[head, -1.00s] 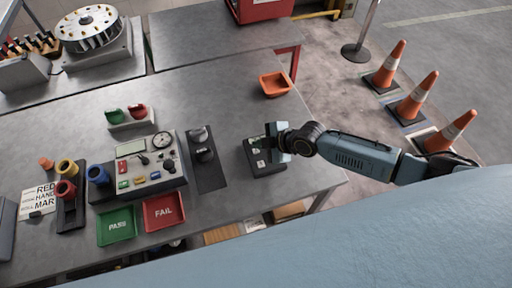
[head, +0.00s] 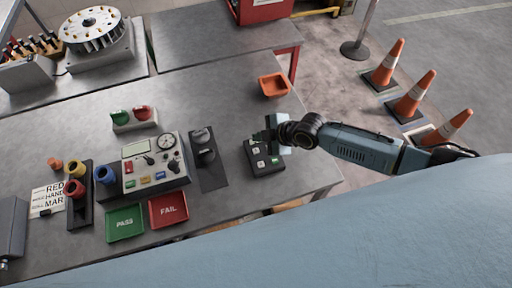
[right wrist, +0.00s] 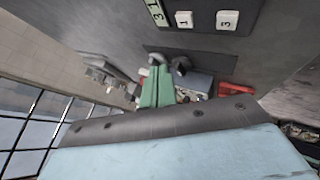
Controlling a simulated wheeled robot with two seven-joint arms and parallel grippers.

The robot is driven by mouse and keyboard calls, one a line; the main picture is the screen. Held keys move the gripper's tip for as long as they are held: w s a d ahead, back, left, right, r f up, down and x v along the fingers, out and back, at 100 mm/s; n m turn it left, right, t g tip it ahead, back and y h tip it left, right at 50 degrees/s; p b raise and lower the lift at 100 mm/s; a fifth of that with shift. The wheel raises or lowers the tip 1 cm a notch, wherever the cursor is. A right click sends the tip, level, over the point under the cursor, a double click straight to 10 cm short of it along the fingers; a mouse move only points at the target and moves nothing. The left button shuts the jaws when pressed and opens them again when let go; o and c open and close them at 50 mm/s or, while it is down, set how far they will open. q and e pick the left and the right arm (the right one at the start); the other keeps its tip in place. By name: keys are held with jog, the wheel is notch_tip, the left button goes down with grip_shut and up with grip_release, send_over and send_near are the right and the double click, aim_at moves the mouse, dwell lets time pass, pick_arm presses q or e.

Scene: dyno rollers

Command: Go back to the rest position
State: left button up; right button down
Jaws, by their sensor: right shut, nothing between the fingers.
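My right gripper (head: 270,134) is shut and empty in the head view. It hovers at the right part of the grey bench (head: 222,105), over or just behind a dark box with white buttons (head: 265,157). In the right wrist view the green fingers (right wrist: 157,87) are together with nothing between them. The box's white keys (right wrist: 205,20) show at the top of that view. My right arm reaches in from the right in the head view. My left gripper is not in view.
An orange bin (head: 274,85) stands behind my right gripper. The control panel (head: 154,163), green PASS tray (head: 125,222) and red FAIL tray (head: 168,209) lie to the left. Traffic cones (head: 415,92) stand on the floor at right.

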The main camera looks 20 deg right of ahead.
dwell(0.7)
jog(key=s+a+r+m+g, duration=0.1)
jog(key=s+a+r+m, duration=0.3)
jog(key=s+a, duration=0.45)
jog(key=s+d+r+m+g+h, duration=0.1)
jog(key=s+d+r+m+h, duration=0.2)
jog(key=s+d+m, duration=0.4)
jog(key=s+d+r+m+g+h, duration=0.1)
jog(key=s+d+r+m+h, duration=0.3)
jog(key=s+d, duration=0.5)
notch_tip(320, 180, down, 36)
jog(key=s+g+b, duration=0.1)
jog(key=s+b, duration=0.1)
jog(key=b, duration=0.7)
jog(key=s+d+f+b, duration=0.1)
jog(key=s+f+b, duration=0.2)
jog(key=s+f, duration=0.5)
jog(key=s+d+f+g+b, duration=0.1)
jog(key=s+d+f+b, duration=0.1)
jog(key=s+f, duration=0.5)
notch_tip(320, 180, down, 6)
jog(key=shift+s+r+g+y+b, duration=0.25)
jog(key=shift+s+g+y+b, duration=0.1)
jog(key=shift+b, duration=0.35)
